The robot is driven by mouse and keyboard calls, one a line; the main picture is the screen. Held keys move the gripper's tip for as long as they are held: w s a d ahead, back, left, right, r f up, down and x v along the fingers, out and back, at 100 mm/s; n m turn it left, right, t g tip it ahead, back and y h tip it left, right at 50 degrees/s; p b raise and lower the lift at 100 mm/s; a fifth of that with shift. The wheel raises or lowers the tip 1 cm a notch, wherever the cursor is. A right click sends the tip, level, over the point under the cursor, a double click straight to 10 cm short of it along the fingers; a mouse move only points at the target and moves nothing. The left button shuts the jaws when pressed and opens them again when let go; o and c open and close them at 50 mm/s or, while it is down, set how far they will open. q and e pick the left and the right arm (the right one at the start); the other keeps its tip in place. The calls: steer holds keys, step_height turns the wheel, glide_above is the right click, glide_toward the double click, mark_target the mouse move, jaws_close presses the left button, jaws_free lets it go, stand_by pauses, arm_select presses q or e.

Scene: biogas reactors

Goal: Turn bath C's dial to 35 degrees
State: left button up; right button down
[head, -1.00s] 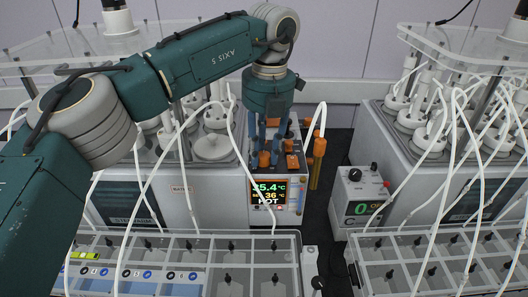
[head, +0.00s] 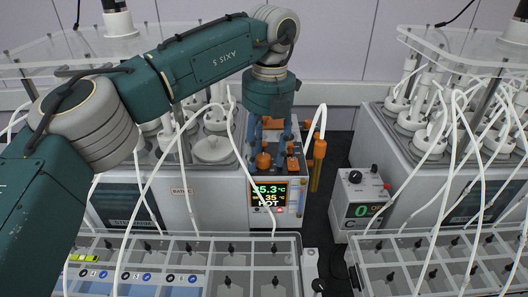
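Bath C's control unit (head: 246,216) stands at the right end of the left bath, whose small label (head: 181,190) seems to read BATH C. Its display (head: 268,193) shows a reading ending in 5.3 °C, first digit unclear, then 35 °C and HOT. My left gripper (head: 272,146) points down over the unit's top. Its blue fingers look spread apart, with orange parts between and below them. The dial is not clearly told apart from these parts, and I cannot tell whether the fingers touch it. My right gripper is out of view.
A white box with a black knob (head: 354,177) and a green 0 stands to the right, before another bath (head: 385,170). An orange rod (head: 317,165) stands beside the unit. White tubes hang over clear compartment trays (head: 200,236) in front.

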mark_target(267, 157)
arm_select(q)
step_height(267, 157, up, 12)
steer(key=shift+d, duration=0.3)
stand_by(0.3)
steer(key=shift+s, duration=0.1)
